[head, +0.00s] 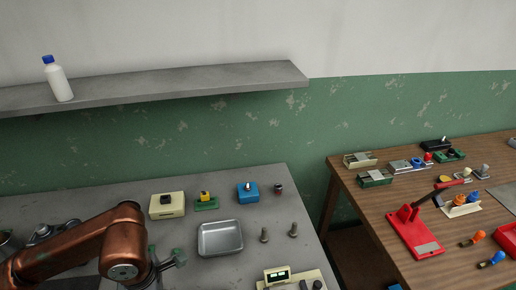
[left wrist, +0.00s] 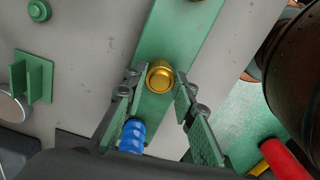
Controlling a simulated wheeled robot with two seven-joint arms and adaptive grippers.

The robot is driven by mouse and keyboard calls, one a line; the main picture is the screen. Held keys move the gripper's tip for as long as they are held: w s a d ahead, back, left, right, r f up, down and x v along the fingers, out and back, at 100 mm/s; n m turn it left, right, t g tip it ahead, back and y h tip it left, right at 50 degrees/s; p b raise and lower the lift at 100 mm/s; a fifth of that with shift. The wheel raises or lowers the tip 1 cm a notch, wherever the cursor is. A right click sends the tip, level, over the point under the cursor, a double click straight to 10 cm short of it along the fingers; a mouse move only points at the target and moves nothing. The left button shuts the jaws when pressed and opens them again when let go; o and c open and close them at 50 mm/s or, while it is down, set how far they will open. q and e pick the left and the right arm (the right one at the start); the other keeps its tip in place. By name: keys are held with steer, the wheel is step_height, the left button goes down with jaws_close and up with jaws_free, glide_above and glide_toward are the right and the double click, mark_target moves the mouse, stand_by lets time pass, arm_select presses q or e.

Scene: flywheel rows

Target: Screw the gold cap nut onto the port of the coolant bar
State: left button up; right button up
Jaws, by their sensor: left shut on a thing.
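The gold cap nut (left wrist: 159,76) sits between the fingertips of my left gripper (left wrist: 160,80) in the left wrist view. The gripper is shut on it. A green bar (left wrist: 187,35), which looks like the coolant bar, runs beneath the nut. The nut hides whatever part of the bar lies under it, so I cannot tell whether it touches a port. A blue ribbed fitting (left wrist: 132,136) shows near the gripper's left finger. In the head view my left gripper (head: 168,264) is small and partly hidden by its arm; the nut cannot be made out there. My right gripper is not in view.
On the grey table are a metal tray (head: 220,239), a cream box (head: 167,205), a blue box (head: 248,193) and two bolts. A green bracket (left wrist: 32,76) and red part (left wrist: 287,160) lie near the bar. A wooden table with several parts is at right.

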arm_select(q)
steer(key=shift+m, duration=0.5)
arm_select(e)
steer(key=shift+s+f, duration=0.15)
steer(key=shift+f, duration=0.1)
arm_select(q)
steer(key=m+b, duration=0.1)
steer(key=m, duration=0.1)
steer(key=shift+f+m+b, duration=0.2)
steer(key=shift+m+b, duration=0.1)
steer(key=shift+b, duration=0.1)
steer(key=shift+m+b, duration=0.5)
steer(key=shift+m, duration=0.4)
steer(key=shift+r+m, duration=0.1)
steer(key=shift+m, duration=0.2)
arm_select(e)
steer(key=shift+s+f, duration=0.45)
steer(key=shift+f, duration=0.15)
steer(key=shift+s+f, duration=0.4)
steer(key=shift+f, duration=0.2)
